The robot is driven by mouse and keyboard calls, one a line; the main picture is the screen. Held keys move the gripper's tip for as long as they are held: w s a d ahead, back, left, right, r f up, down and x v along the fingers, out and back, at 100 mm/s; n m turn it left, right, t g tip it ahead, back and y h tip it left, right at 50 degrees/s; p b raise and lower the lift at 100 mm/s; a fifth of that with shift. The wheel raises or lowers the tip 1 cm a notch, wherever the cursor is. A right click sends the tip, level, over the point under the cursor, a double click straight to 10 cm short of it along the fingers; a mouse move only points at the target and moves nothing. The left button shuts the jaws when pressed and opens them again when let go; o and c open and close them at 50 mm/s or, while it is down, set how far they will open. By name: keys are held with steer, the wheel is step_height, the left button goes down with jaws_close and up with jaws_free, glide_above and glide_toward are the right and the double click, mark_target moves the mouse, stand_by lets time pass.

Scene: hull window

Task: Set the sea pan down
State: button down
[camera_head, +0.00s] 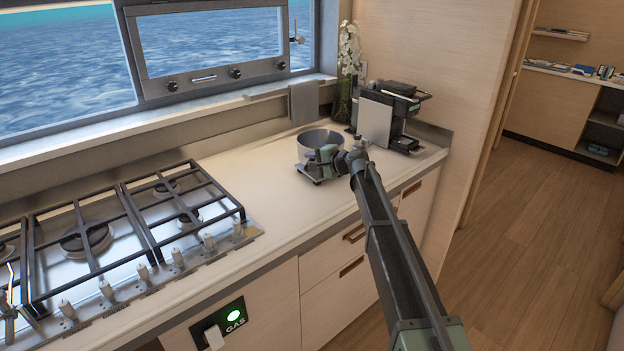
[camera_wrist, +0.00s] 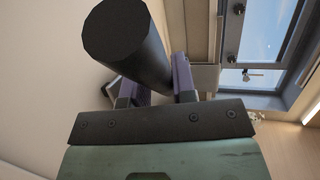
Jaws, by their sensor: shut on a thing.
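The sea pan (camera_head: 321,141) is a round, silver, open pan. It shows in the head view over the right part of the counter, left of the coffee machine. It looks upright. I cannot tell whether its base touches the counter. My gripper (camera_head: 325,157) is at its near side and hides part of it. In the wrist view my gripper (camera_wrist: 158,92) is shut on the thick black pan handle (camera_wrist: 125,40), which passes between the fingers. The pan's bowl does not show in the wrist view.
A gas hob (camera_head: 110,235) with black grates fills the left of the counter. A grey towel (camera_head: 303,103) hangs behind. The counter (camera_head: 262,178) between hob and pan is bare.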

step_height(320, 180, down, 4)
steer(key=b, duration=0.3)
steer(key=c, duration=0.9)
jaws_free()
steer(key=p+v, duration=0.4)
steer(key=v, duration=0.8)
steer(key=s+d+f+n+g+h, duration=0.2)
steer(key=s+d+f+h, duration=0.2)
steer(key=s, duration=0.9)
steer(key=s+d+f+n+g+h, duration=0.2)
steer(key=s+d, duration=0.4)
steer(key=s, duration=0.7)
steer(key=s+d+f+n+g+h, duration=0.3)
steer(key=s+d+f+h, duration=0.3)
steer(key=s, duration=0.7)
steer(key=shift+s+f+g+h, duration=0.2)
steer(key=shift+s+g+h, duration=0.1)
steer(key=shift+g+h, duration=0.1)
